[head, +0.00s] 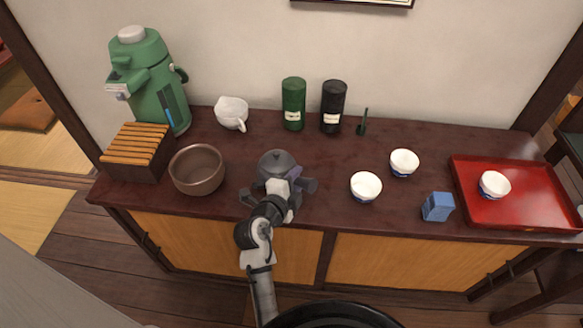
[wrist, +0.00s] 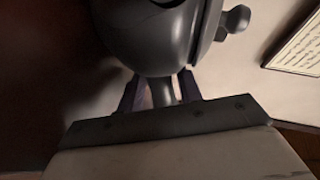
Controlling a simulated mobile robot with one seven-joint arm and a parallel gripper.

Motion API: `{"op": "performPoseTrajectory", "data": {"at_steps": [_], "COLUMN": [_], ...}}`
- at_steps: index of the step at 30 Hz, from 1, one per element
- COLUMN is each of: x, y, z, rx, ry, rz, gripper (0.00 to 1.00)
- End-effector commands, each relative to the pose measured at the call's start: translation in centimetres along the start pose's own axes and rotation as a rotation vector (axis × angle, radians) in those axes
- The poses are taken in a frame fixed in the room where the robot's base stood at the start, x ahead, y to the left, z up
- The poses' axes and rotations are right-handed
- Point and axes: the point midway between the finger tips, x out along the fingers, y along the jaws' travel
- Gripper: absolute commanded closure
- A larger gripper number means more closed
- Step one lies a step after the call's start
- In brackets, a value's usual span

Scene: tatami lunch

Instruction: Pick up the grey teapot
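The grey teapot (head: 276,163) stands on the dark counter, left of the middle, with its lid on. My gripper (head: 280,181) is at its near side and hides its lower front in the head view. In the wrist view the teapot's rounded dark body (wrist: 165,38) fills the top, and its handle (wrist: 162,92) points toward me. The fingers of my gripper (wrist: 162,88) stand on either side of this handle. Narrow gaps show between handle and fingers, so the gripper looks open around it.
A brown bowl (head: 197,170) stands close on the left. A white spouted cup (head: 232,113), green canister (head: 293,104) and black canister (head: 333,107) stand behind. White cups (head: 366,187) (head: 404,163), a blue box (head: 437,207) and a red tray (head: 530,183) are at right.

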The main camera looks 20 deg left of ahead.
Motion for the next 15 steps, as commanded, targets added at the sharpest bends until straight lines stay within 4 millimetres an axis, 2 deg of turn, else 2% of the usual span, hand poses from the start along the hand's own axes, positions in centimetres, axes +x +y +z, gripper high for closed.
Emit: {"op": "performPoseTrajectory", "data": {"at_steps": [12, 15], "x": [-0.37, -0.36], "y": [0.22, 0.21], "z": [0.34, 0.33], "rx": [0.000, 0.000], "ry": [0.000, 0.000], "rz": [0.001, 0.000], "gripper": [0.65, 0.77]}}
